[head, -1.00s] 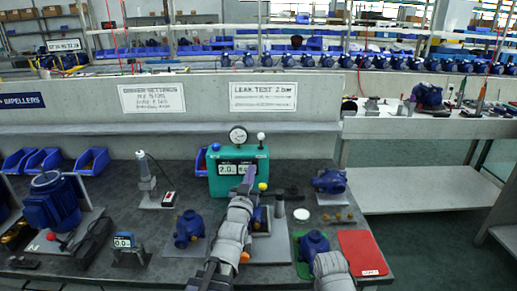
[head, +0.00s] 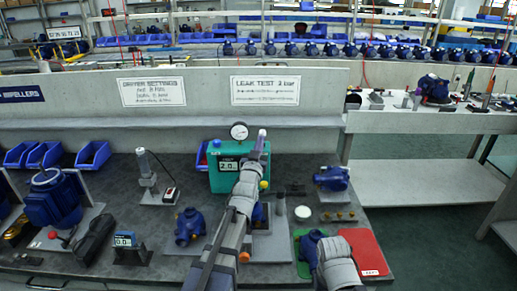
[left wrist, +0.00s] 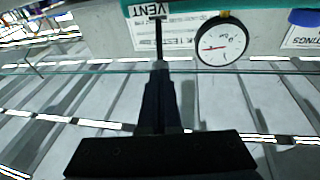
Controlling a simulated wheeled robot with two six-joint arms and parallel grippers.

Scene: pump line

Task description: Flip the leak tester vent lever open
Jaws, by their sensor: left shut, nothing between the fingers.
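The teal leak tester (head: 222,180) stands on the bench with its round gauge (head: 239,131) on top and a display reading about 2.0. In the left wrist view the gauge (left wrist: 222,42) appears inverted beside the VENT label (left wrist: 149,10). The thin dark vent lever (left wrist: 158,40) runs from the label straight toward my fingertips. My left gripper (head: 261,136) is shut and empty, raised in front of the tester's top right, at the lever's height. It also shows in the left wrist view (left wrist: 160,68), in line with the lever; whether they touch I cannot tell. The lever's knob is hidden. My right gripper is not visible.
Blue pumps (head: 188,227) stand on the dark bench on both sides of my left arm. A red mat (head: 362,252) lies at the right, and a driver stand (head: 147,178) is left of the tester. A grey wall with signs rises behind.

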